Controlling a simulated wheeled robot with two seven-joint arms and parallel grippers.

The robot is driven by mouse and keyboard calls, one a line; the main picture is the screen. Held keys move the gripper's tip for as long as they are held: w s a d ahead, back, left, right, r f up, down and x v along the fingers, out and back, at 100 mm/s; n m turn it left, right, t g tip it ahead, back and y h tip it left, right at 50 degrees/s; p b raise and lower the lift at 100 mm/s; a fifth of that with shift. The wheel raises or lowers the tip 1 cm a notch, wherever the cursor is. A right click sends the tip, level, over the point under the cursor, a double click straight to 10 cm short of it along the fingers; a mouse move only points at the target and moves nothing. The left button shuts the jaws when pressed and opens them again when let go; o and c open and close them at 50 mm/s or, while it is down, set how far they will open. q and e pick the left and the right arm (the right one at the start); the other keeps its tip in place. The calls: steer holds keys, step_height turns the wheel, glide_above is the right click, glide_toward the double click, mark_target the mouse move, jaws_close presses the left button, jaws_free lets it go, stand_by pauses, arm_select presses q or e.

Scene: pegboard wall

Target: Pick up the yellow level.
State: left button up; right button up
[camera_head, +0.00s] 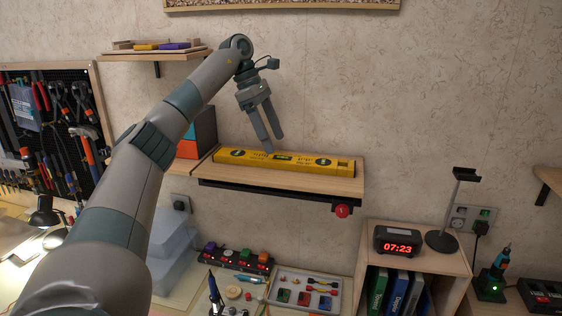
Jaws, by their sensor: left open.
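The yellow level (305,164) lies lengthwise on a wooden wall shelf (348,184). It has dark markings and round vials, and its left end is partly near my gripper's fingertips in the picture. My left gripper (275,145) points down above the left half of the level, with its two fingers apart and nothing between them. I cannot tell exactly how far the fingertips are from the level. My right gripper is not in view.
A higher shelf (150,57) is at upper left. A clock (397,243) stands on a cabinet at lower right. The wall right of the gripper is clear.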

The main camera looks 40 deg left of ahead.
mark_target(281, 158)
arm_select(q)
steer(key=shift+p+x, duration=0.8)
steer(key=shift+x, duration=0.05)
steer(key=x, duration=0.1)
steer(key=p+x, duration=0.1)
steer(key=shift+s+d+f, duration=0.15)
steer(key=shift+s+f, duration=0.05)
steer(key=shift+f, duration=0.1)
steer(key=shift+w+d+f, duration=0.1)
steer(key=shift+d+f, duration=0.05)
steer(key=shift+f, duration=0.25)
steer(key=c, duration=1.5)
steer(key=shift+r, duration=0.1)
